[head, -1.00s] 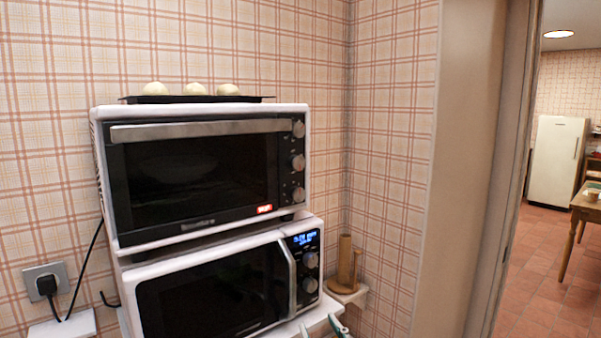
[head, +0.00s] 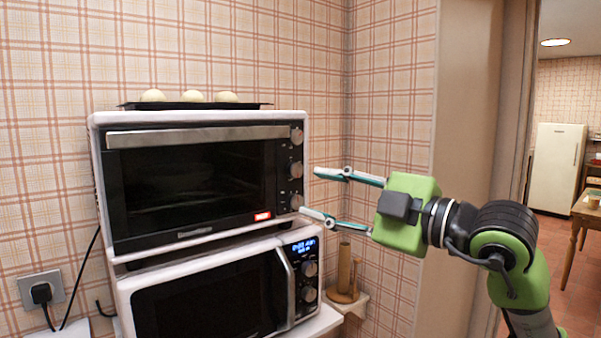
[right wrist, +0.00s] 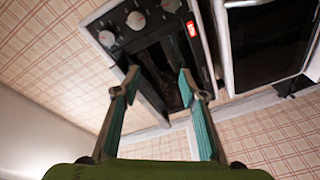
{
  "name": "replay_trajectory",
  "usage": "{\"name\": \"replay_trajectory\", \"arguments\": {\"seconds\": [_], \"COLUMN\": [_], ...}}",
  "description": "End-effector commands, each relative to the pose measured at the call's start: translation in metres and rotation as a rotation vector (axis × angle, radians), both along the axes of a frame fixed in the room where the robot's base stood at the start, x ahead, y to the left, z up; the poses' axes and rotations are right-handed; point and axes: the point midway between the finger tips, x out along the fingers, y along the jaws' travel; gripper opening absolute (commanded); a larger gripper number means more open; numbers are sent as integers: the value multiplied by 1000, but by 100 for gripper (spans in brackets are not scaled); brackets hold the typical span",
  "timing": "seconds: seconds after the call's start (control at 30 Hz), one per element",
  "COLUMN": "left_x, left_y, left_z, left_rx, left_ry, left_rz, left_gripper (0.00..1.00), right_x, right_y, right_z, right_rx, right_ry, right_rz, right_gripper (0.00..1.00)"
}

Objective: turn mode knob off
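The toaster oven (head: 204,122) has a dark glass door and a column of three round silver knobs on its right side: top knob (head: 297,136), middle knob (head: 296,170) and bottom knob (head: 297,201). I cannot read which is the mode knob. My right gripper (head: 311,191) is open and empty, just right of the middle and bottom knobs, its fingers pointing left. In the right wrist view the open fingers (right wrist: 158,74) appear below the knobs (right wrist: 137,20), with nothing between them. My left gripper is out of view.
A microwave (head: 205,298) with a lit blue display stands under the oven. A dark tray (head: 180,105) with three pale buns lies on top. A wooden holder (head: 345,268) stands on a small shelf at right. The doorway is farther right.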

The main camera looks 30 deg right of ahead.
Motion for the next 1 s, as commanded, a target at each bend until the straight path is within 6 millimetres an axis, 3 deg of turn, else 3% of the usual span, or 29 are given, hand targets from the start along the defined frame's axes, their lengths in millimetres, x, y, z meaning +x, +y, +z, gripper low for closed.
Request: {"name": "replay_trajectory", "arguments": {"seconds": [0.1,0.23,0.37,0.8,1.0], "left_x": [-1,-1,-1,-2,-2], "left_y": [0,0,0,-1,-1], "left_z": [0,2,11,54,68], "left_rx": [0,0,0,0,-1], "left_ry": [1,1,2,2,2], "left_rz": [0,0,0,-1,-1], "left_gripper": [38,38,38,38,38], "right_x": [-7,-8,7,86,113], "right_y": [-34,-49,-49,-42,-39], "right_z": [12,16,18,20,18], "right_rx": [30,54,57,56,57], "right_ry": [21,32,38,37,35], "right_rz": [-133,-192,-195,-192,-190], "right_gripper": [38,38,38,38,38]}}
